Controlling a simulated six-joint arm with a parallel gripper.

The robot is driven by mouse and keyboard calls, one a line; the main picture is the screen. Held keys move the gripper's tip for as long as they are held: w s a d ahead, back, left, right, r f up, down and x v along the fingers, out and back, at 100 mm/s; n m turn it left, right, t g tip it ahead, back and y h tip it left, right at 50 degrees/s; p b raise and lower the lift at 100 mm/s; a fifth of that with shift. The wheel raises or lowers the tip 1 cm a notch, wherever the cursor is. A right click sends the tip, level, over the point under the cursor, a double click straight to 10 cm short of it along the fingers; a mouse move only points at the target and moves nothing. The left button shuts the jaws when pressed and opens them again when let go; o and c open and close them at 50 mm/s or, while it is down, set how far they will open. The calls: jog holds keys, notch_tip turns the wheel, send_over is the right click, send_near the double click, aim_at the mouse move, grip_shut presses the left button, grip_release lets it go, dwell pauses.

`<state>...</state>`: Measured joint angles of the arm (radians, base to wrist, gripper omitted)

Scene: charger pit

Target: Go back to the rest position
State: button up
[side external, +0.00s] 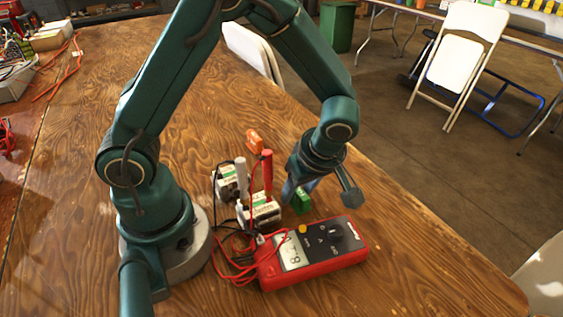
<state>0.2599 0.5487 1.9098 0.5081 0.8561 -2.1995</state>
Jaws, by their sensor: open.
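My gripper (322,187) is at the end of my green arm, pointing down over the wooden table (420,250). It is open. It hangs just behind the red multimeter (312,252) and close to a small green block (302,202). I cannot tell whether it touches the block.
White boxy modules (260,210) with upright red and white probes (267,170) stand left of my gripper. Red and black cables (232,265) loop beside my base. A small orange piece (254,141) is behind them. The table's right side is bare; a folding chair (462,60) stands beyond.

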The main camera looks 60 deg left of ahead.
jog(key=shift+r, duration=1)
